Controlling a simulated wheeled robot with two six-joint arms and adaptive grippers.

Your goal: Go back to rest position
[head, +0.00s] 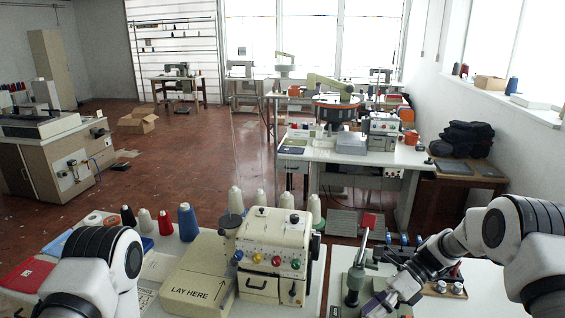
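My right arm comes in from the right, and its gripper (378,303) is low at the bottom edge, above the white table.
A cream machine (270,255) with coloured buttons stands front centre, beside a "LAY HERE" box (197,287). Thread cones, including a blue one (188,222), stand behind the box. A red cloth (27,274) lies at left. Knobs (450,287) are by the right arm. Floor beyond is open.

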